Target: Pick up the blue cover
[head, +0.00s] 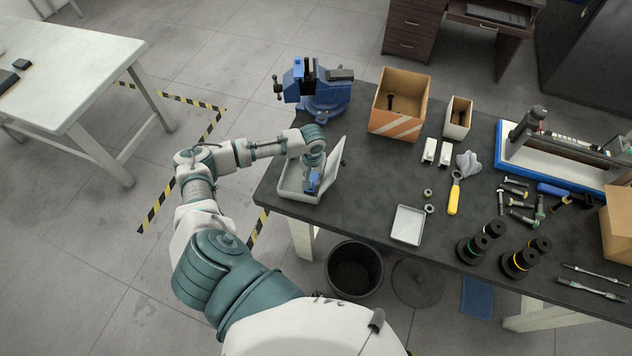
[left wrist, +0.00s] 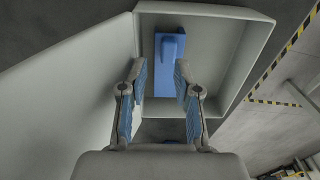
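A blue piece (left wrist: 172,58), which looks like the blue cover, lies in an open light-grey box (left wrist: 233,50) with a raised block on it. The box (head: 292,186) stands at the table's left front corner in the head view, its lid (head: 333,168) tilted open on the right. My left gripper (head: 314,181) is over the box, pointing down into it. In the left wrist view the left gripper (left wrist: 160,68) is open, its blue-padded fingers apart and nothing between them held. I cannot tell whether the fingertips touch the cover. My right gripper is out of view.
A blue vise (head: 318,88) stands behind the box. A cardboard box (head: 400,100), white tray (head: 408,225), yellow-handled tool (head: 454,198) and black cylinders (head: 480,243) are to the right on the dark table (head: 372,165). A bin (head: 354,270) is below the front edge.

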